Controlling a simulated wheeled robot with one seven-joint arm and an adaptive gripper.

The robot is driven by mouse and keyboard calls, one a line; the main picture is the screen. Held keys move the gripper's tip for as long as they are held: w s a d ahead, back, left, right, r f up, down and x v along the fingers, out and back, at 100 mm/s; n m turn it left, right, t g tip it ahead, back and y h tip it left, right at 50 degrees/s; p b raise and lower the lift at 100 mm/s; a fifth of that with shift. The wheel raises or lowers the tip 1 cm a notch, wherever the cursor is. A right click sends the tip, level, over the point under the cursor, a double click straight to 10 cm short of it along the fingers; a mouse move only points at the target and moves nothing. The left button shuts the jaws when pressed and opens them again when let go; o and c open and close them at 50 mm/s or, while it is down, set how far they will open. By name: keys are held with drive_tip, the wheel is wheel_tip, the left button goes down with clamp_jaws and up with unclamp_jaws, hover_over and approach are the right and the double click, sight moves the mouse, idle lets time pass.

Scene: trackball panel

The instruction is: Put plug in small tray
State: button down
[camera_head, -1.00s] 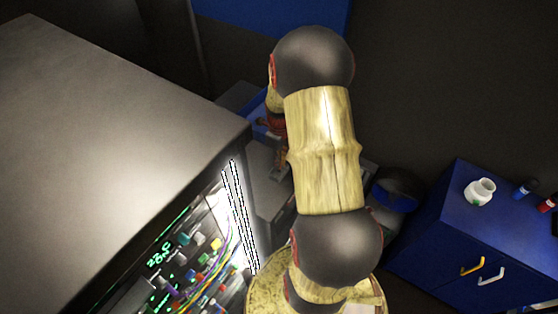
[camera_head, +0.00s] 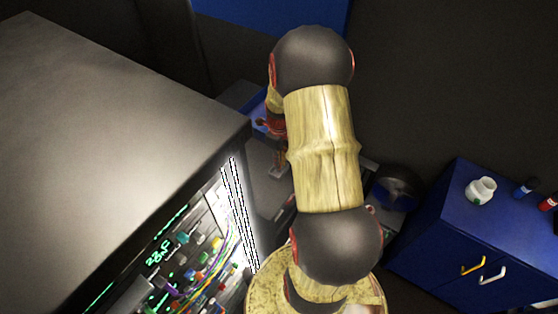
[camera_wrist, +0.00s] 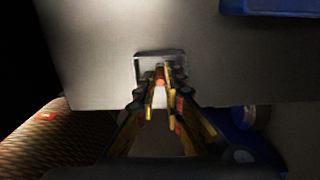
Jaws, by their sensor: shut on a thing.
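My gripper (camera_wrist: 162,92) points down at a grey surface in the wrist view, its fingers close together on a small reddish plug (camera_wrist: 160,75). The plug is mostly hidden between the fingertips. A small square tray (camera_wrist: 139,68) with a pale rim lies behind the fingertips, and the plug overlaps its inside in the picture. I cannot tell whether the plug touches the tray floor.
A large grey cabinet (camera_head: 110,110) fills the left, with a lit panel of coloured plugs and cables (camera_head: 195,265) on its side. A blue cabinet (camera_head: 445,235) stands at the right with a white jar (camera_head: 481,189) on top. A blue object (camera_wrist: 270,7) lies at the wrist view's upper right.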

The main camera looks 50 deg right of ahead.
drive_tip(key=c, duration=1.9)
unclamp_jaws()
drive_tip(key=shift+o, duration=0.4)
wheel_tip(320, 180, up, 12)
drive_tip(key=shift+f, duration=0.1)
